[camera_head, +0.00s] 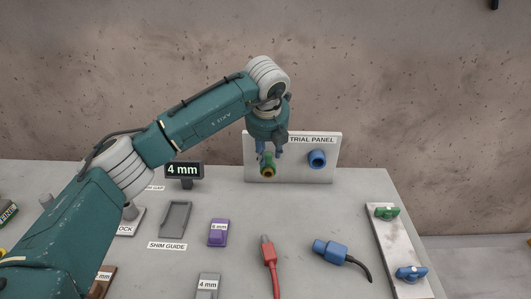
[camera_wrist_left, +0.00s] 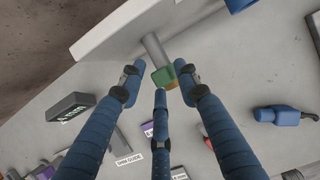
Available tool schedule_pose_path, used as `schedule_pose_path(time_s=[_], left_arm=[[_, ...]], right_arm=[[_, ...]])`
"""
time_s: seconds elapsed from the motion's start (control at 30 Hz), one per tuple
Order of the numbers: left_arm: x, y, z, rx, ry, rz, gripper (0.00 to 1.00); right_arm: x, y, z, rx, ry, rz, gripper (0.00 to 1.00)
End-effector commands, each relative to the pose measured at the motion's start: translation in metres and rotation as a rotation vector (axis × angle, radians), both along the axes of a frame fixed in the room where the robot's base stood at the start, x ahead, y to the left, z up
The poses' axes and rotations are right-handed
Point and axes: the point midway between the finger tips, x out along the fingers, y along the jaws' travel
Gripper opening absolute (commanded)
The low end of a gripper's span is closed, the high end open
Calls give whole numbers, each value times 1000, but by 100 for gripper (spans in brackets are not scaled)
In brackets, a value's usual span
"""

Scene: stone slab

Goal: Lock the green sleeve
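The green sleeve (camera_head: 268,167) is on the left side of the upright white trial panel (camera_head: 290,173), with a yellow-brown ring at its front end. In the left wrist view the sleeve (camera_wrist_left: 162,77) sits at the end of a grey rod from the panel. My left gripper (camera_head: 269,152) is at the sleeve from above, partly covering it. In the wrist view its three blue fingers (camera_wrist_left: 158,85) are spread around the sleeve, with a gap visible on the left; contact on the right is unclear. My right gripper is not in view.
A blue socket (camera_head: 317,159) is on the panel's right. A red plug (camera_head: 268,254) and blue plug (camera_head: 330,251) lie in front. A white plate (camera_head: 391,239) at right carries green and blue pieces. A display (camera_head: 183,171) reads 4 mm, near a grey shim guide (camera_head: 175,219).

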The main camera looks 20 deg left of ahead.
Motion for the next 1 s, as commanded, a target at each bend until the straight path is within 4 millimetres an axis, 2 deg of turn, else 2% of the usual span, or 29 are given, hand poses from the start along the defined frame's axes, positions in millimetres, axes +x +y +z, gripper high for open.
schedule_pose_path(time_s=[0.17, 0.37, 0.47, 0.8, 1.0], left_arm=[[-1, -2, -1, -1, 2, -4, 38], [-2, -1, 3, 1, 1, -3, 38], [-6, -3, 15, 2, -1, -4, 38], [-33, -13, 81, 1, -4, -7, 38], [-43, -16, 105, 1, -1, -7, 38]], right_arm=[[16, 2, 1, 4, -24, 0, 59], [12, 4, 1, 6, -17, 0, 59], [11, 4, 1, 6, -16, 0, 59], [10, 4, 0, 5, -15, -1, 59], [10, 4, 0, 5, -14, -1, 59]])
